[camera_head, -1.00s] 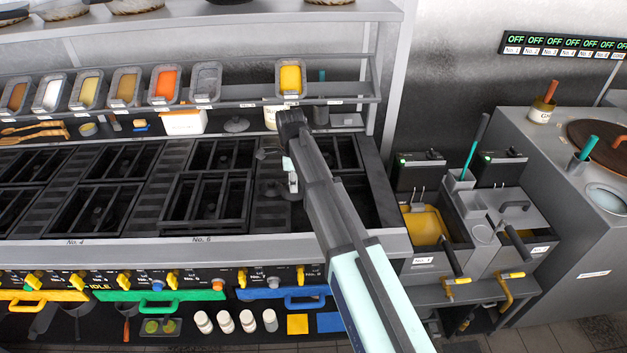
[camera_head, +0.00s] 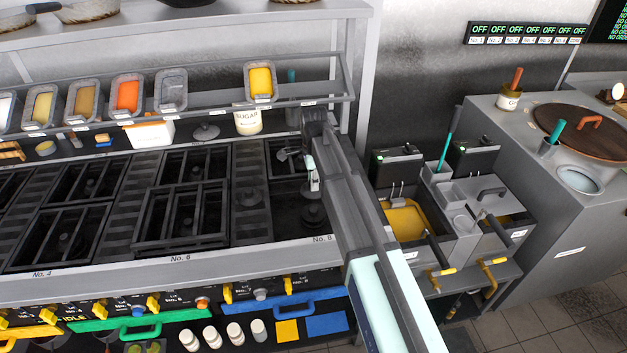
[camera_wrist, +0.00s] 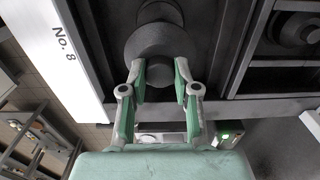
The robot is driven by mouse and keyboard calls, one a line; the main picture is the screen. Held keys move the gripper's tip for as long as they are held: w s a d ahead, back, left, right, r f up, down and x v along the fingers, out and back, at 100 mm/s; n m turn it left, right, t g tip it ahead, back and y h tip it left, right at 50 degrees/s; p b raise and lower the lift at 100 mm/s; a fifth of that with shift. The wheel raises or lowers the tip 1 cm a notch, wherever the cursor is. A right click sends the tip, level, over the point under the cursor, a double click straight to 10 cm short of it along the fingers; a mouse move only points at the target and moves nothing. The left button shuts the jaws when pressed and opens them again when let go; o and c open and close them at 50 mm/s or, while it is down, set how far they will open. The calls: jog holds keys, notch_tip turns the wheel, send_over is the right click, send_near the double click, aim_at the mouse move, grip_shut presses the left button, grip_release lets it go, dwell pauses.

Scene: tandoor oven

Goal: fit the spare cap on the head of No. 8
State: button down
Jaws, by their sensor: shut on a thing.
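My gripper (camera_wrist: 160,76) is shut on the knob of a round grey cap (camera_wrist: 147,42) in the wrist view. In the head view my gripper (camera_head: 313,183) is above the front burner by the No. 8 label (camera_head: 322,239), with the cap (camera_head: 311,195) beneath it. A dark round burner head (camera_head: 313,214) shows just below the cap. In the wrist view a round burner part (camera_wrist: 158,12) lies beyond the cap and is partly hidden by it. I cannot tell whether the cap touches the head.
A burner with grate bars (camera_wrist: 295,30) lies beside it in the wrist view. A sugar jar (camera_head: 248,121) and a shelf with food pans (camera_head: 260,81) stand behind the range. Fryers (camera_head: 405,218) stand to the right.

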jog(key=b, duration=0.3)
send_over(313, 209)
jog(key=shift+f, duration=3.9)
jog(key=shift+f+b, duration=0.4)
jog(key=shift+f, duration=1.05)
jog(key=c, duration=0.8)
grip_release()
jog(key=shift+r, duration=0.1)
jog(key=shift+d+r+p, duration=0.1)
jog(key=shift+r+p, duration=2.05)
jog(key=shift+r, duration=1.8)
